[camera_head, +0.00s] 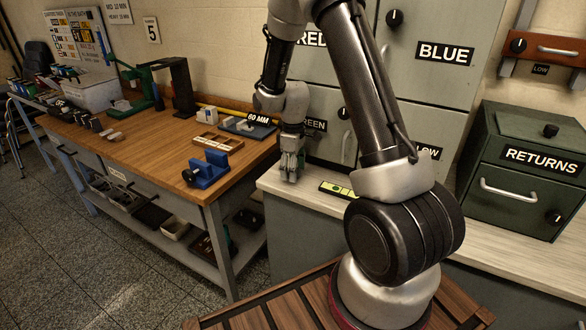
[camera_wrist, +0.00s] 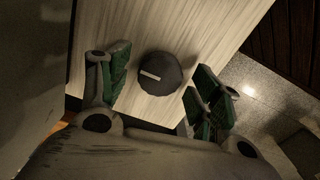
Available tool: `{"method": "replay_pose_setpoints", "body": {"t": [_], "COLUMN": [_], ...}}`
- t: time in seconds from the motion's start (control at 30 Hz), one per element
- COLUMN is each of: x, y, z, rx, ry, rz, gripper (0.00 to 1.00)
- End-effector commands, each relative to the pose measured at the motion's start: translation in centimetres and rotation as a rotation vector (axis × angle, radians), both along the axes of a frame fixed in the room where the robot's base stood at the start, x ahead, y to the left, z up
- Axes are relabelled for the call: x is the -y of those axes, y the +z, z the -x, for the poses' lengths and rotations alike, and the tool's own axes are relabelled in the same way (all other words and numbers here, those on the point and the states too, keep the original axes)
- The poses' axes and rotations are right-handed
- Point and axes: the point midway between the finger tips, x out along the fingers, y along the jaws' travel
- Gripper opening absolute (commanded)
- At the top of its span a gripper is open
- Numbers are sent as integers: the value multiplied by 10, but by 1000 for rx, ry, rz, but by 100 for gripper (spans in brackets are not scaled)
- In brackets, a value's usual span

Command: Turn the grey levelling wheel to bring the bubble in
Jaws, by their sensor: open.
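The levelling wheel (camera_wrist: 160,74) is a dark grey round knob with a pale bar mark on its top, on the pale wood-grain counter in the wrist view. My gripper (camera_wrist: 163,68) is open, with one green-padded finger left of the wheel and the other to its right. Gaps show between the fingers and the wheel, so it appears ungripped. In the head view my gripper (camera_head: 290,172) points down over the counter's left end and hides the wheel. A yellow-green level vial (camera_head: 338,189) lies right of the gripper, partly behind my arm. The bubble's position is too small to tell.
The pale counter (camera_head: 300,194) has a front edge close to the gripper. Grey-green cabinets (camera_head: 420,70) stand behind it, and a green RETURNS box (camera_head: 525,165) sits at right. A wooden workbench (camera_head: 150,145) with a blue clamp-like fixture (camera_head: 207,170) stands at left.

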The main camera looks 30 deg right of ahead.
Motion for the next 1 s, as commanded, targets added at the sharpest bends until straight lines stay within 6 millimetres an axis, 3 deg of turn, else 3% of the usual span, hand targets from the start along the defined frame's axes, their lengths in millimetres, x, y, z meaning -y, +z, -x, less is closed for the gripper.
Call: {"method": "replay_pose_setpoints", "body": {"t": [0.07, 0.3, 0.33, 0.67, 1.0], "x": [0, 0, 0, 0, 0], "y": [0, 0, 0, 1, 1], "z": [0, 0, 0, 0, 0], "rx": [0, 0, 0, 0, 0], "ry": [0, 0, 0, -33, -244], "rz": [0, 0, 0, 0, 0], "gripper": [64, 20, 17, 18, 18]}}
